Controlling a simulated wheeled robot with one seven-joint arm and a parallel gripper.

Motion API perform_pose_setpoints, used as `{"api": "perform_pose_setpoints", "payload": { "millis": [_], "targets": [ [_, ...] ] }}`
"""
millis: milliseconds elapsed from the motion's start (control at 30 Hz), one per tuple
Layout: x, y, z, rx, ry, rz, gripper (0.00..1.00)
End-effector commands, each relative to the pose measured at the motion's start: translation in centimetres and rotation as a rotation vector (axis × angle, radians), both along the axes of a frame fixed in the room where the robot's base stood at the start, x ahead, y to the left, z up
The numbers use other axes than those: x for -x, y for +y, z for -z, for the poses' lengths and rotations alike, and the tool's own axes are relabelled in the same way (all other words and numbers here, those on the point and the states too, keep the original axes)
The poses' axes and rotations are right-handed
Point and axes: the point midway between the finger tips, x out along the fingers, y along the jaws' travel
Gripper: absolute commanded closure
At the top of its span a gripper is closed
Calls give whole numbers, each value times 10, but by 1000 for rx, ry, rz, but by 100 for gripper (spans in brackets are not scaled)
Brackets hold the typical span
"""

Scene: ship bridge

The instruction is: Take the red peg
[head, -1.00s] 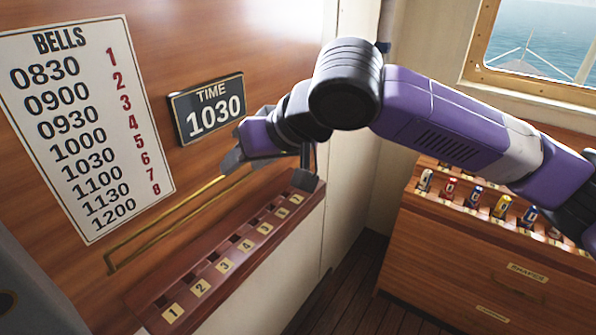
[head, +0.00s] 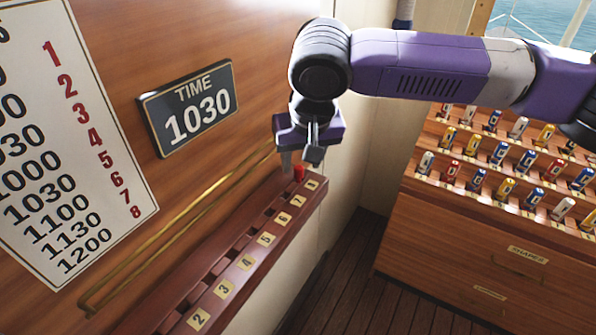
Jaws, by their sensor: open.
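A red peg (head: 299,173) stands at the far end of the numbered wooden rack (head: 262,222), beside the label 8; only its top part shows. My gripper (head: 299,164) is over that end of the rack, pointing down. Its jaws are open, with one finger on the left of the peg and the other on the right and a little higher. I cannot tell whether either finger touches the peg.
A brass rail (head: 190,230) runs along the wall behind the rack, below the TIME 1030 sign (head: 190,107). A bells board (head: 60,160) hangs at left. A stepped cabinet (head: 480,235) at right holds several coloured pegs, including red ones.

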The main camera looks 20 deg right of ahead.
Motion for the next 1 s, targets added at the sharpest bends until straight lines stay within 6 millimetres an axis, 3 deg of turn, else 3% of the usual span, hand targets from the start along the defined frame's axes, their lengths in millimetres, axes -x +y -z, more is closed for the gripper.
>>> {"api": "perform_pose_setpoints", "payload": {
  "millis": [233,533,767,1000],
  "targets": [
    [-12,-1,29,1,1,0,55],
    [-14,-1,35,-1,-1,0,55],
    [-14,-1,35,-1,-1,0,98],
    [-14,-1,35,-1,0,0,100]
  ]
}}
